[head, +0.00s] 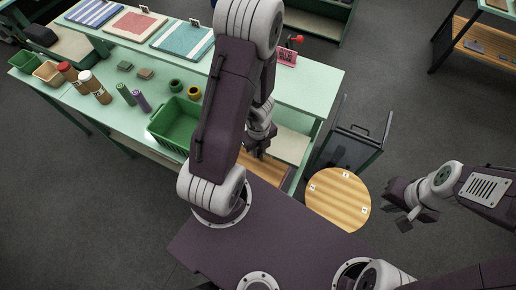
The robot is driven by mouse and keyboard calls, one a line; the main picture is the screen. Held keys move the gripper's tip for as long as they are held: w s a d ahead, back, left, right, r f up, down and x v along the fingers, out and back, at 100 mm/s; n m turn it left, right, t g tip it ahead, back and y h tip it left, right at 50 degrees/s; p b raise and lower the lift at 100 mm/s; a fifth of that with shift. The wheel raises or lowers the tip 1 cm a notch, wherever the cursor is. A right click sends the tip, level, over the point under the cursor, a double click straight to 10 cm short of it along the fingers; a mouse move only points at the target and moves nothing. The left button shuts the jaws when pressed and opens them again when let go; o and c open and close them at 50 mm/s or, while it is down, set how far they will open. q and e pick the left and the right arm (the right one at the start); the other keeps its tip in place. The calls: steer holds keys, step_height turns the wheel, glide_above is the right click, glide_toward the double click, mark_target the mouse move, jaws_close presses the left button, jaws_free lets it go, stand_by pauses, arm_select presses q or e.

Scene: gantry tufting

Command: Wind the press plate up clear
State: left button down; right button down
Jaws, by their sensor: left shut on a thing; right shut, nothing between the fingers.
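My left arm crosses the middle of the head view. Its gripper (258,152) is low at the bench's front edge, beside a wooden surface (266,166). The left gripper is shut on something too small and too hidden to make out. I cannot clearly identify the press plate or its winding handle; my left arm covers much of that area. A pale board (290,146) lies right of the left gripper, below the bench top. My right gripper (404,222) is shut and empty over the floor at the right, apart from everything.
The green bench (318,88) carries striped mats (183,40), brown bottles (96,88), a green crate (172,124) and a pink sign (287,57) by a red knob (297,39). A round wooden top (338,200) and a dark cart (350,150) stand to the right.

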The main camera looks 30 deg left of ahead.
stand_by(0.5)
arm_select(q)
steer(key=c, duration=1.2)
jaws_free()
steer(key=shift+d, duration=0.1)
